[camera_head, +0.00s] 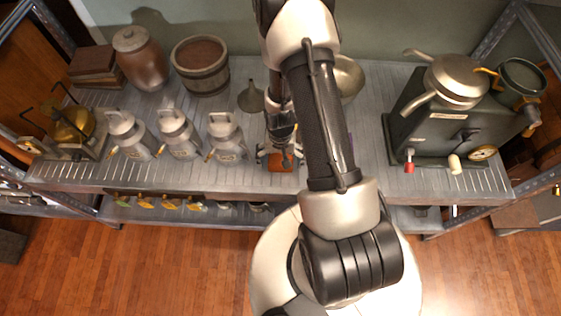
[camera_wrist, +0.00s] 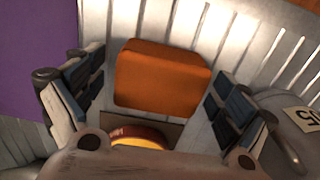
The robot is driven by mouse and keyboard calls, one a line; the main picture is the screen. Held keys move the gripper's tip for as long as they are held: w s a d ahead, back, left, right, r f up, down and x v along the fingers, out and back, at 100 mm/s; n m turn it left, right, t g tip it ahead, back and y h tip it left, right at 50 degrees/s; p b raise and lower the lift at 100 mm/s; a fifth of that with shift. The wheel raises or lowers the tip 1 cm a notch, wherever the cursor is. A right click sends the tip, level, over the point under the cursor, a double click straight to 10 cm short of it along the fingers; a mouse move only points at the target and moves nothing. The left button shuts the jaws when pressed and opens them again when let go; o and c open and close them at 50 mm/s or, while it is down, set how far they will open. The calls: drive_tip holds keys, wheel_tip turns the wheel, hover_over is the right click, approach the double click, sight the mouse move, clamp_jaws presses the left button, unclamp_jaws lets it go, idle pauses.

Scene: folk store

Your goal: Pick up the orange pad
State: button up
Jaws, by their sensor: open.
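The orange pad (camera_wrist: 162,78) is a thick block with rounded edges, seen between my two fingers in the wrist view. In the head view a small part of the orange pad (camera_head: 279,162) shows at the shelf's front, below my wrist. My gripper (camera_wrist: 155,95) is open, with one finger on each side of the pad. A gap shows between each finger and the pad, so neither appears to touch it. In the head view my gripper (camera_head: 280,158) is small and partly covers the pad.
Several grey metal cans (camera_head: 226,137) stand left of my gripper. A grey can with a label (camera_wrist: 290,125) is close beside the right finger in the wrist view. A purple thing (camera_wrist: 38,55) lies to the left there. A dark green machine (camera_head: 440,130) stands at the right.

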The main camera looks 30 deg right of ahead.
sight(281, 158)
drive_tip(key=shift+c, duration=0.4)
drive_tip(key=c, duration=1)
drive_tip(key=shift+r, duration=0.1)
wheel_tip(281, 158, up, 20)
drive_tip(key=p, duration=0.6)
